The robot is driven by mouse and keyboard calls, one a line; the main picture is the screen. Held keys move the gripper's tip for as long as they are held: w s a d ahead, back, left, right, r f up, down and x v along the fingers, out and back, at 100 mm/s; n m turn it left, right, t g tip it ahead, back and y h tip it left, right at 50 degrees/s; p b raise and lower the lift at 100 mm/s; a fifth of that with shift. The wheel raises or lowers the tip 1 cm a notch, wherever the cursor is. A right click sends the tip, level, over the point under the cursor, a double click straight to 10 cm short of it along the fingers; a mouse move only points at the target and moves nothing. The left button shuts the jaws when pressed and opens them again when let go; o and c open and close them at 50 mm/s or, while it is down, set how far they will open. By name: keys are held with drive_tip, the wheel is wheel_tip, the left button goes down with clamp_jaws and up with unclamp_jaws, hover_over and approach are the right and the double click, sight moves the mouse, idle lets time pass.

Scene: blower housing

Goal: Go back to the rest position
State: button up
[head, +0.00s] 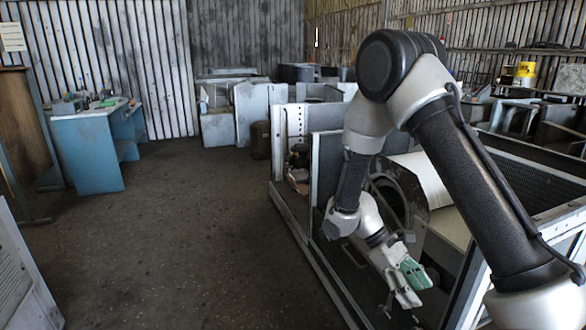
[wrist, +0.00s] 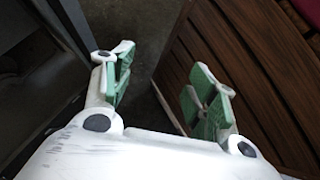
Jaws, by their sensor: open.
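My gripper (head: 413,285) hangs low inside the metal-framed blower housing (head: 333,265) at the right of the head view, with my arm bent over it. In the wrist view my gripper (wrist: 160,82) has its two green-padded fingers spread well apart. Nothing is held between them. The round fan casing (head: 418,188) sits behind my arm, partly hidden by it. In the wrist view a brown slatted surface (wrist: 235,70) lies close to the right finger, and a dark gap shows between the fingers.
Metal bars (head: 312,185) of the frame stand close around my forearm. A blue workbench (head: 88,155) with small items stands at the left. Grey cabinets (head: 255,108) stand at the back. The floor (head: 190,235) between bench and housing is clear.

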drive_tip(key=s+d+r+m+t+y, duration=0.2)
drive_tip(key=s+r+m+t, duration=0.1)
drive_tip(key=r, duration=0.6)
drive_tip(key=s+d+r+m+t+y, duration=0.2)
drive_tip(key=s+r+m+t, duration=0.1)
drive_tip(key=r, duration=0.7)
drive_tip(key=s+d+r+m+t+y, duration=0.2)
drive_tip(key=s+r+t, duration=0.3)
drive_tip(key=r, duration=0.5)
drive_tip(key=shift+s+d+m+y, duration=0.4)
drive_tip(key=shift+s+m+y, duration=0.2)
drive_tip(key=shift+s+m, duration=0.1)
